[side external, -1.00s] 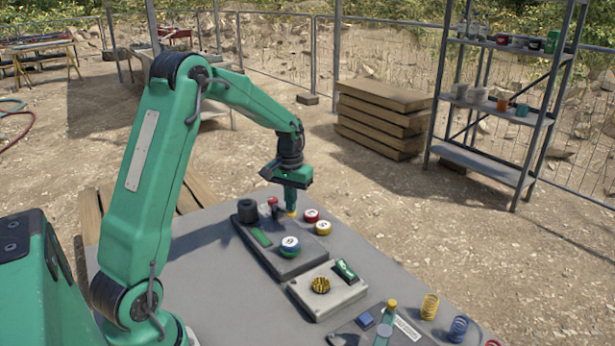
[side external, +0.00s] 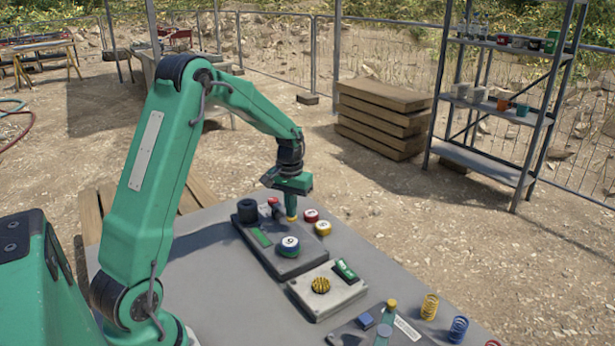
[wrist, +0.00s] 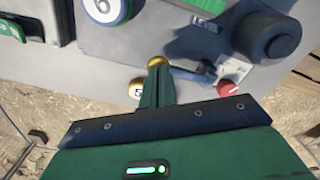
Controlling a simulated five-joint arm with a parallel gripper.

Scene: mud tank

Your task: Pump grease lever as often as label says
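The grease pump is a dark grey block (side external: 283,264) on the table, with a black cylinder (side external: 247,211) at its far left end. Its lever is a grey rod (wrist: 190,75) ending in a yellow knob (side external: 292,219); the knob also shows in the wrist view (wrist: 158,62). My gripper (side external: 291,212) points down with its narrow green fingers together at this knob, and appears shut on it. A red knob (wrist: 228,88) and a pale label plate (wrist: 235,66), too small to read, lie beside the lever.
A pale box (side external: 327,294) with a yellow-black knob, a bottle (side external: 384,335) and springs (side external: 429,306) stand closer. The table's left part is clear.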

